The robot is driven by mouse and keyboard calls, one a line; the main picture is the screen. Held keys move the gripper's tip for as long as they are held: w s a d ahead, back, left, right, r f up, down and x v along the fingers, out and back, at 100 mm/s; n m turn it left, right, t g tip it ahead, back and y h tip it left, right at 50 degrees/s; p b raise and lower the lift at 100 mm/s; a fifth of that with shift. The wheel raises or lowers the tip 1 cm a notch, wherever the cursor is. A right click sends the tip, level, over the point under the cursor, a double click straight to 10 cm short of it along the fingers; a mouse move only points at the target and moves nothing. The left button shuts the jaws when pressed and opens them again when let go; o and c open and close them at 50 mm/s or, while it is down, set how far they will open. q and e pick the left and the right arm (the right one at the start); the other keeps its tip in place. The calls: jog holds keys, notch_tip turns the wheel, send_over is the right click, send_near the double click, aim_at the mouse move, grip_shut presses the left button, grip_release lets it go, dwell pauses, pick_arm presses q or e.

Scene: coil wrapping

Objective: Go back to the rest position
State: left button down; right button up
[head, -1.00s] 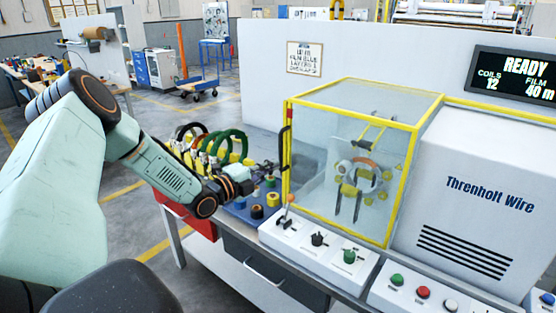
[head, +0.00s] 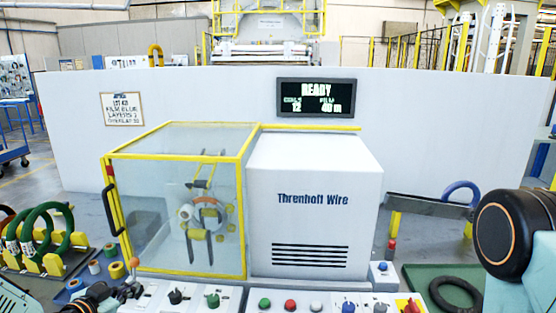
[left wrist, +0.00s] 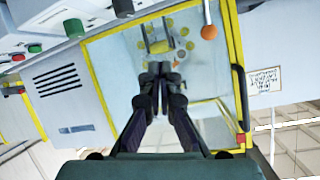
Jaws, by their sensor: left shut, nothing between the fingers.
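My left gripper (head: 98,294) is low at the left of the head view, in front of the wrapping machine and close to a lever with an orange knob (head: 134,263). In the left wrist view its two dark fingers (left wrist: 154,76) are together with nothing between them. Beyond them is the yellow-framed clear guard (head: 183,274), which looks closed. An orange coil on a wrapping ring (head: 207,216) shows inside it. A joint of my right arm is at the right edge of the head view; its gripper is out of view.
Control boxes with buttons (head: 290,304) line the front. A green tray (head: 420,280) with a black coil (head: 455,294) lies at the right. The display (head: 316,98) reads READY.

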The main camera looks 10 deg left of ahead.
pick_arm(q)
jog(key=s+d+f+n+g+b, duration=0.55)
jog(key=s+d+f, duration=0.7)
jog(key=f, duration=0.35)
jog(key=s+d+f+g+b, duration=0.1)
jog(key=s+f+g+b, duration=0.1)
jog(key=s+f, duration=0.2)
jog(key=s+d+f+m+g+b, duration=0.1)
jog(key=s+d+f+g+b, duration=0.1)
jog(key=s, duration=0.9)
jog(key=s+d+f+g+b, duration=0.2)
jog(key=s+f+g+b, duration=0.1)
jog(key=s+f, duration=0.3)
jog(key=shift+s+f+y, duration=0.3)
jog(key=shift+s+f, duration=0.05)
jog(key=shift+s, duration=0.45)
pick_arm(e)
notch_tip(320, 180, down, 14)
jog(key=shift+r, duration=0.15)
pick_arm(q)
jog(key=shift+d+m+g, duration=0.15)
jog(key=shift+m+g, duration=0.1)
pick_arm(e)
jog(key=shift+w+d, duration=0.1)
jog(key=shift+d, duration=0.05)
pick_arm(q)
jog(key=c, duration=2)
grip_release()
jog(key=shift+c, duration=0.2)
